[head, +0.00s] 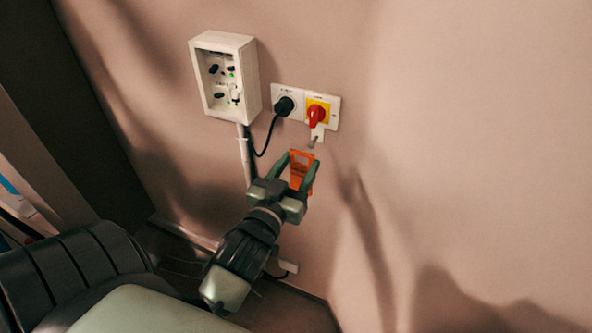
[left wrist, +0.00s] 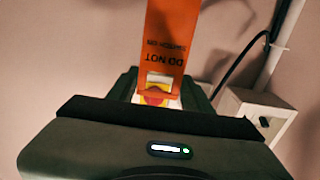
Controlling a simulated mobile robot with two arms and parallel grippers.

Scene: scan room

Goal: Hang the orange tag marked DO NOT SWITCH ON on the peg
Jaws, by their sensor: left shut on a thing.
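The orange tag (head: 300,172) is between the fingers of my left gripper (head: 300,161), which is shut on it in front of the wall. In the left wrist view the tag (left wrist: 172,40) shows its DO NOT SWITCH ON text upside down, with a pale rectangular opening near its lower end. The peg (head: 311,143) is a small grey piece on a white plate under the red switch. In the head view the tag's top edge is just below the peg and looks apart from it; the depth between them is unclear. My right gripper is in neither view.
The red rotary switch (head: 316,116) on yellow sits above the peg. A black plug (head: 285,105) with a hanging cable is left of it. A white control box (head: 224,76) stands out from the wall further left. The wall to the right is bare.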

